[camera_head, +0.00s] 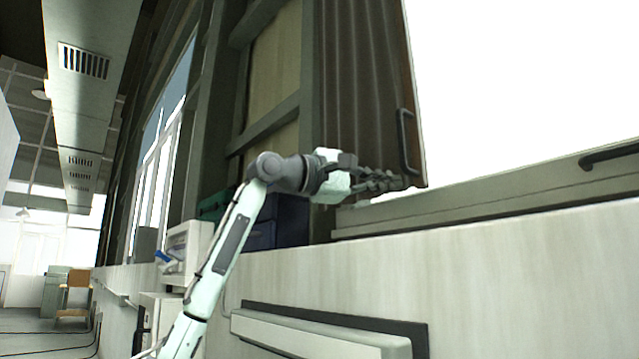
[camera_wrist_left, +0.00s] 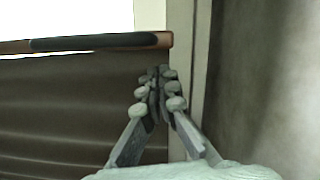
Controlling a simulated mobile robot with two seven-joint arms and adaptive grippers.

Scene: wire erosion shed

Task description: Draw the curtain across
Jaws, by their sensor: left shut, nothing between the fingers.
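A dark brown pleated curtain (camera_head: 360,80) hangs at the left side of the bright window in the head view. A dark handle (camera_head: 405,140) sits on its right edge strip. In the left wrist view the curtain (camera_wrist_left: 70,110) fills the left side, with its edge strip and the dark handle (camera_wrist_left: 95,42) above it. My left gripper (camera_head: 395,183) is at the curtain's lower end, below the handle and apart from it. In the left wrist view its fingers (camera_wrist_left: 160,80) are together and empty. My right gripper is in neither view.
A window sill (camera_head: 480,201) runs under the bright opening, with a dark lever (camera_head: 610,155) at the right. A long pale box (camera_head: 310,335) is on the wall below. Dark blue boxes (camera_head: 290,220) and white equipment (camera_head: 186,248) stand behind my left arm.

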